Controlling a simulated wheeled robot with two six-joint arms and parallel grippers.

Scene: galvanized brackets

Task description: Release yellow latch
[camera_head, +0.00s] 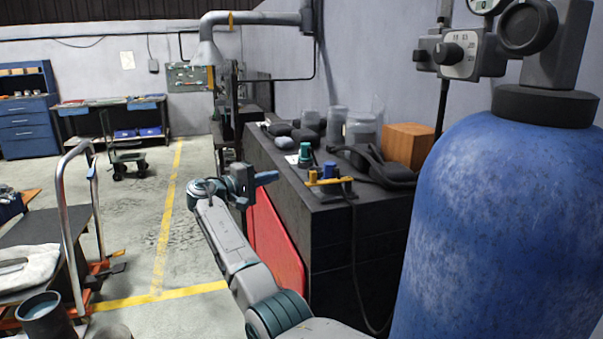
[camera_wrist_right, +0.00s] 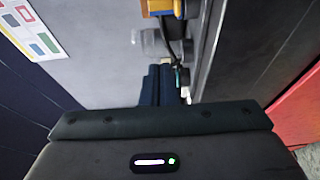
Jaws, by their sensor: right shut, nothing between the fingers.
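The yellow latch (camera_head: 328,181) is a small yellow bar on a dark fixture near the front edge of the black bench, with a blue knob beside it. In the right wrist view, a yellow-orange part (camera_wrist_right: 158,7) shows at the top edge, partly cut off. My right gripper (camera_head: 268,178) is left of the bench top in the head view, apart from the latch. Its dark blue fingers (camera_wrist_right: 160,68) are shut together with nothing between them. My left gripper is in neither view.
The black bench (camera_head: 345,225) also carries a green-capped item (camera_head: 305,155), dark parts, clear jars (camera_head: 361,128) and an orange-brown box (camera_head: 408,146). A red panel (camera_head: 275,240) is at its side. A large blue cylinder (camera_head: 490,220) stands close at right.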

